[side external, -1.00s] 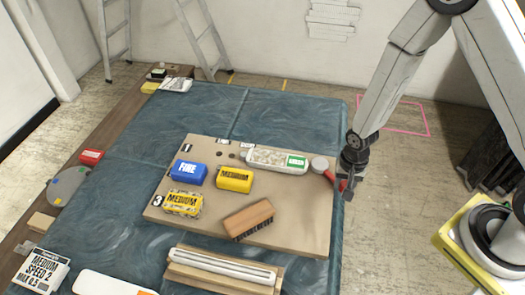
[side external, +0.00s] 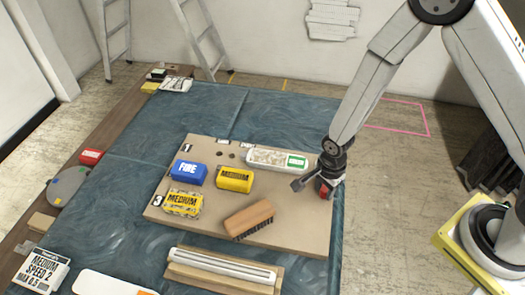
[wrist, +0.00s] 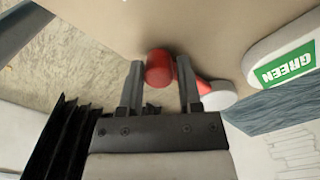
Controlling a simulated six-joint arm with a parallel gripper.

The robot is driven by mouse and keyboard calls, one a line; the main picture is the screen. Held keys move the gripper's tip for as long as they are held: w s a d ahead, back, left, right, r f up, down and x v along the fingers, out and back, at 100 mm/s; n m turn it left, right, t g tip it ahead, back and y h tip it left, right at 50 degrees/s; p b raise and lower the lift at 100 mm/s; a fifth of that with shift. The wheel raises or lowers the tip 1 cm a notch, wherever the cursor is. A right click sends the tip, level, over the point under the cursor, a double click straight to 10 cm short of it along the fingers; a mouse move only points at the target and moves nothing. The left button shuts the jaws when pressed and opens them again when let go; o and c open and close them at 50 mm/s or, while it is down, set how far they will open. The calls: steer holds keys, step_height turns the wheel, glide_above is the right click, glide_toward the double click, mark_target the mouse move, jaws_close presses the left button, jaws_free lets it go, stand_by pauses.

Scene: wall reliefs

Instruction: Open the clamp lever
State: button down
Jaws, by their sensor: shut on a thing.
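The clamp lever is red with a rounded end. In the wrist view its red end (wrist: 158,68) sits between the two fingers of my gripper (wrist: 158,82), and its arm runs behind the right finger to a pale round clamp hub (wrist: 218,97). In the side view a bit of the red lever (side external: 322,188) shows at my gripper (side external: 312,185), by the right edge of the board. My gripper is shut on the lever. The hub is hidden behind my wrist in the side view.
The tan board (side external: 290,232) carries a blue FINE block (side external: 188,173), yellow MEDIUM blocks (side external: 234,179), a wooden brush (side external: 249,218) and a white holder with a GREEN label (side external: 297,161). Bare floor lies right of the blue-covered table (side external: 110,220).

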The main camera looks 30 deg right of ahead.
steer(key=shift+w+r+m, duration=0.1)
steer(key=shift+w+m, duration=0.2)
steer(key=c, duration=0.5)
jaws_free()
steer(key=shift+o, duration=0.8)
steer(key=shift+s, duration=0.15)
steer(key=shift+r, duration=0.1)
steer(key=shift+r, duration=3.75)
steer(key=shift+d+r, duration=0.1)
